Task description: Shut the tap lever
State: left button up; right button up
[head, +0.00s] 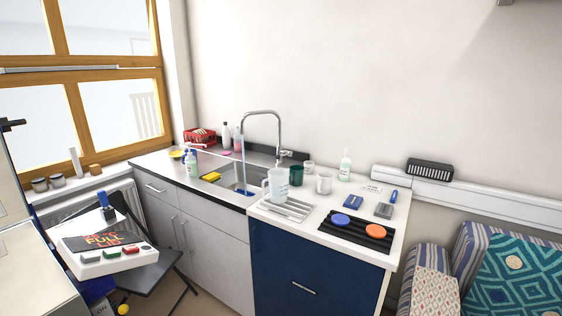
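The tap (279,130) is a tall chrome gooseneck behind the sink (236,176). Its spout curves left over the basin. A thin blue stream (243,160) runs from the spout down into the basin. A small dark lever (286,153) sticks out to the right at the tap's base. It is small in this view, and its exact angle is hard to tell. Neither of my grippers shows in the head view.
A chair (150,262) holds a white panel.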

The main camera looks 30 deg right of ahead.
aim_at(290, 153)
jog(key=z, duration=1.3)
